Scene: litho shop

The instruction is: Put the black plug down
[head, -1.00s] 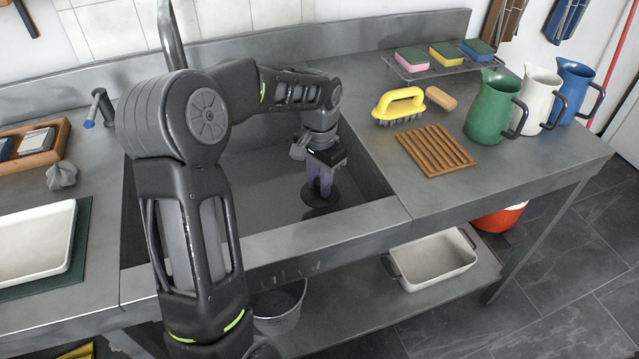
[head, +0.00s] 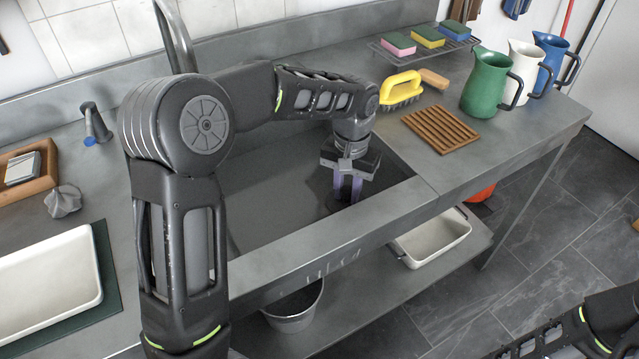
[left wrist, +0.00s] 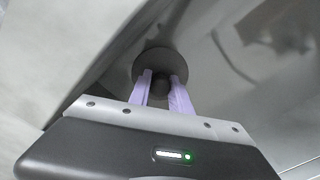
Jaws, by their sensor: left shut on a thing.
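My left gripper (head: 345,192) points down over the right part of the steel sink (head: 262,215), its pale purple fingers shut on the black plug (head: 334,204). In the head view the fingers and the gripper body partly hide the plug. In the left wrist view the plug (left wrist: 160,56) is a round dark disc with a knob between the two fingertips (left wrist: 160,78). I cannot tell whether the disc touches the sink floor. My right gripper is out of view.
Right of the sink, the counter holds a wooden rack (head: 440,129), a yellow brush (head: 401,90) and a green jug (head: 487,84). A white tray (head: 48,288) lies on the left. A tall tap (head: 176,38) stands behind the sink.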

